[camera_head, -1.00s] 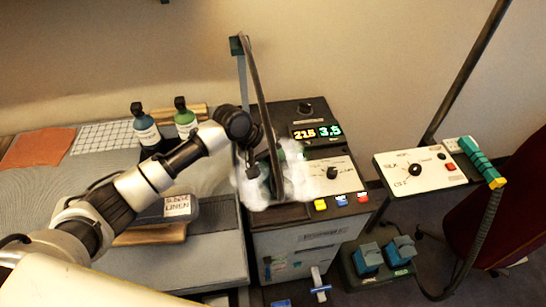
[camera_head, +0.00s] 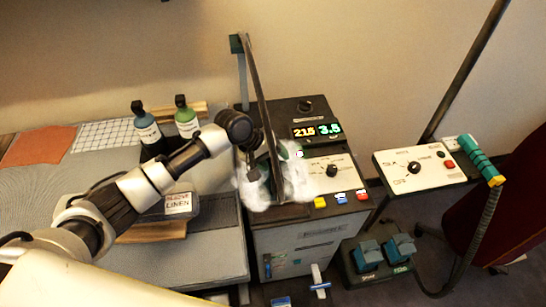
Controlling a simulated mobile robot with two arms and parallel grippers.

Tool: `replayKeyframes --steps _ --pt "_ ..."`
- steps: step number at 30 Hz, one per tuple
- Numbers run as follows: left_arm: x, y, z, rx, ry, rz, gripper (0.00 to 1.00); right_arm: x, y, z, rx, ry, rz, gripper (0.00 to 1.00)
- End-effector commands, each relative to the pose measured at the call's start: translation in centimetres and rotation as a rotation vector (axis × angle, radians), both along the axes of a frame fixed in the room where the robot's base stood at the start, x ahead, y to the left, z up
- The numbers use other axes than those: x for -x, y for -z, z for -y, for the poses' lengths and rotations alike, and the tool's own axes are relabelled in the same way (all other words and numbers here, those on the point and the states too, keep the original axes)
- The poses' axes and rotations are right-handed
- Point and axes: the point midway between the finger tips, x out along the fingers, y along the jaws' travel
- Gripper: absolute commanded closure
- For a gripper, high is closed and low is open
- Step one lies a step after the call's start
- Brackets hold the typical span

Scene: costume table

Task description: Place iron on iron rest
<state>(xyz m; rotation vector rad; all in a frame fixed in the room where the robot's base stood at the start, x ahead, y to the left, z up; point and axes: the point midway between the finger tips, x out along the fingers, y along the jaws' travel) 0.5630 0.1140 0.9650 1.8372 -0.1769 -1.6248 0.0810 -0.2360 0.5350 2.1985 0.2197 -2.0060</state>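My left arm reaches in from the left, and its gripper (camera_head: 257,176) is low over the left part of the steam station (camera_head: 325,240). White steam surrounds the gripper, so I cannot tell whether its fingers are open or shut. A dark green piece, perhaps part of the iron (camera_head: 283,151), shows through the steam just right of the gripper. Most of its shape is hidden, and I cannot tell whether it touches the gripper or a rest. The iron rest cannot be made out clearly. My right gripper is not in view.
A tall dark post (camera_head: 261,95) rises beside the gripper. A control panel (camera_head: 420,168) and foot pedals (camera_head: 383,255) stand at right.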

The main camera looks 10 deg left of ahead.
Motion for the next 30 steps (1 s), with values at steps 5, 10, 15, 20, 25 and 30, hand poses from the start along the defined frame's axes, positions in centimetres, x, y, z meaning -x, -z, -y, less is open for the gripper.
replayKeyframes --steps 5,10,15,20,25,30 --pt "0.2 -1.3 -0.8 0.0 0.0 0.002 0.42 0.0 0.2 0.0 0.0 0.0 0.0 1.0" --pt "1.0 -4.2 -2.6 0.0 -0.001 0.005 0.42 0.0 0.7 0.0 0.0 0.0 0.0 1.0" --pt "1.8 -7.2 -4.4 -0.001 0.001 0.004 0.42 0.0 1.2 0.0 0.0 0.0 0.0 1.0" --pt "2.3 -9.2 -5.6 -0.001 -0.001 0.002 0.42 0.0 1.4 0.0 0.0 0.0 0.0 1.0" --pt "2.6 -10.1 -6.1 0.0 0.001 0.0 0.42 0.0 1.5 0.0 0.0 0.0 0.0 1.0" --pt "2.6 -10.2 -6.1 0.0 0.001 -0.001 0.42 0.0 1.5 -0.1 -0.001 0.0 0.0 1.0"
